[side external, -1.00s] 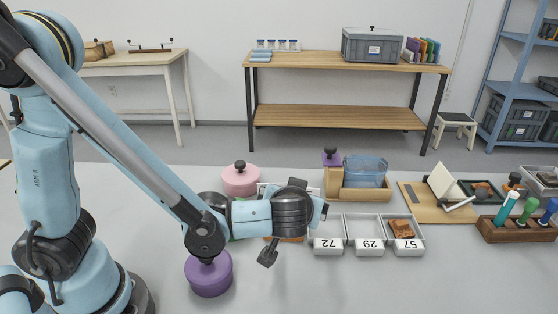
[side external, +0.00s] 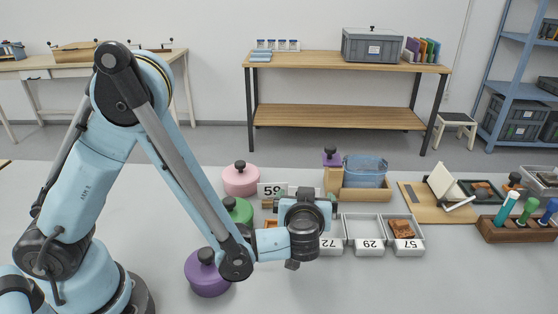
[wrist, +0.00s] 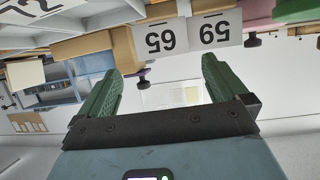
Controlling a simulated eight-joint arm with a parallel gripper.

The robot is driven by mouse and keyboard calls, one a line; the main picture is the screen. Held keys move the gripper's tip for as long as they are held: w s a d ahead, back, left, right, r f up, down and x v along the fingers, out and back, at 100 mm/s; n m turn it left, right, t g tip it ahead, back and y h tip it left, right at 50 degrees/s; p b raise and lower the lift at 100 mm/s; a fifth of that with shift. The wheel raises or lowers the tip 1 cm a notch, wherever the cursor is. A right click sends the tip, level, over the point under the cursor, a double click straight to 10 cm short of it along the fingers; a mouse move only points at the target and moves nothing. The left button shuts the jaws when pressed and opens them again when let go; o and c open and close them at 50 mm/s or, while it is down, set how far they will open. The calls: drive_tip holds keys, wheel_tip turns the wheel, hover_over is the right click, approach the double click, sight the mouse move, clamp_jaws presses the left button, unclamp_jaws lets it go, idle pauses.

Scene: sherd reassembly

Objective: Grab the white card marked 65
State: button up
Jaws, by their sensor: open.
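The white card marked 65 (wrist: 167,37) shows upside down in the wrist view, at the top centre beside the white card marked 59 (wrist: 214,30). In the side external view the card marked 59 (side external: 272,189) stands behind the arm, and the 65 card is largely hidden by my wrist. My gripper (wrist: 160,68) is open and empty, its two green fingers apart with the 65 card beyond the gap between them. The fingers are not touching the card. In the side external view the fingers are hard to make out.
Pink (side external: 240,180), green (side external: 238,210) and purple (side external: 208,275) lidded pots stand near the arm. Trays with number labels, including 29 (side external: 369,245), lie to the right.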

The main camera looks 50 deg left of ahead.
drive_tip(key=x, duration=0.4)
drive_tip(key=shift+w+a+r, duration=0.1)
drive_tip(key=shift+w+a, duration=0.1)
drive_tip(key=shift+a, duration=0.3)
drive_tip(key=c, duration=1.2)
drive_tip(key=shift+r, duration=0.15)
